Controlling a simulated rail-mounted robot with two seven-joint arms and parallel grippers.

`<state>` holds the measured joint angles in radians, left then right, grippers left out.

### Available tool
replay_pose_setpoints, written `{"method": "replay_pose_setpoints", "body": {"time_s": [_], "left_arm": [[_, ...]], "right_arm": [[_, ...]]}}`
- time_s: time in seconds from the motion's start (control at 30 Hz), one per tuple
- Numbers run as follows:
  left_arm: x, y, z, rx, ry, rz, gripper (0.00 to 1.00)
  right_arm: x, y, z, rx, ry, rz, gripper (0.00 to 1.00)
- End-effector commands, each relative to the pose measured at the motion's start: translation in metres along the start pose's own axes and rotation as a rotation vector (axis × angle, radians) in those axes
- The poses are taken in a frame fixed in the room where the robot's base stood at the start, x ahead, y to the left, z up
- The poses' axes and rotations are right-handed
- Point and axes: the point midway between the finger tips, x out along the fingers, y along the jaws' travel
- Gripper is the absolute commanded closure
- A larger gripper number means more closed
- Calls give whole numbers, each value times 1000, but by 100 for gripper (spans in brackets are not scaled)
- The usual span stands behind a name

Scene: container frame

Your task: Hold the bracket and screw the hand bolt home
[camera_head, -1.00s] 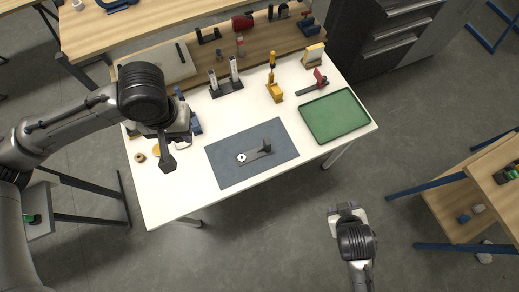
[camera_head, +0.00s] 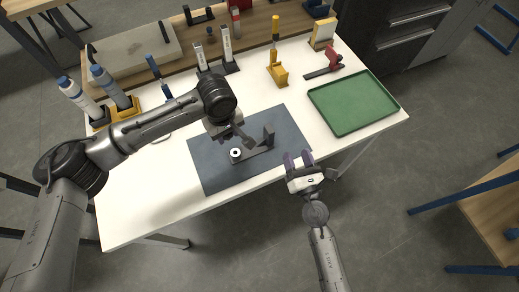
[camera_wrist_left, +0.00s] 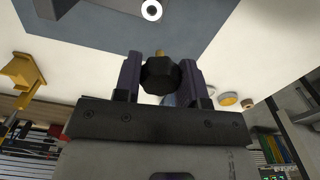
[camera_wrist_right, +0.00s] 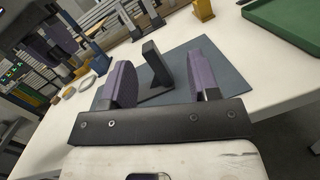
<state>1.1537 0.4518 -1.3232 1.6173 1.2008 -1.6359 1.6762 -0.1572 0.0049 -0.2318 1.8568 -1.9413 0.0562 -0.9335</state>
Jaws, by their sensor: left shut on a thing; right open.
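The dark bracket (camera_head: 268,136) lies on the blue-grey mat (camera_head: 212,178), with one plate standing up. A white-rimmed round socket (camera_head: 236,153) is at its left end. My left gripper (camera_head: 246,142) is above the bracket, shut on the hand bolt (camera_wrist_left: 161,77), which has a black knob and a brass-coloured shank. The socket (camera_wrist_left: 151,10) shows beyond the bolt, apart from it, in the left wrist view. My right gripper (camera_head: 298,160) is open and empty at the table's front edge. In the right wrist view the bracket's upright plate (camera_wrist_right: 156,65) appears between its fingers, further off.
A green tray (camera_head: 352,131) lies right of the mat. A yellow stand (camera_head: 278,75), a red-handled clamp (camera_head: 335,62) and upright tools (camera_head: 213,65) stand behind it. Bottles in a yellow holder (camera_head: 124,108) stand at the left. The table's front left is clear.

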Motion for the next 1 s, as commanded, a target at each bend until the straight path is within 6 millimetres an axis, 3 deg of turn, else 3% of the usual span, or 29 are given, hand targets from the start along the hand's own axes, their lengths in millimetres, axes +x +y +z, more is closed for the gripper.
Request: {"method": "replay_pose_setpoints", "body": {"time_s": [0.03,0.1,0.3,0.77,1.0], "left_arm": [[18,4,0,-12,1,-1,81],[29,8,-1,-26,3,-2,81],[43,13,-2,-50,6,-5,81],[43,14,-2,-53,6,-5,81],[43,14,-2,-53,6,-5,81]], "right_arm": [[3,1,-22,-63,28,30,45],[5,4,-38,-142,66,67,45],[9,9,-62,-266,125,123,45],[11,10,-64,-284,134,131,45],[35,13,-67,-283,132,131,45]]}}
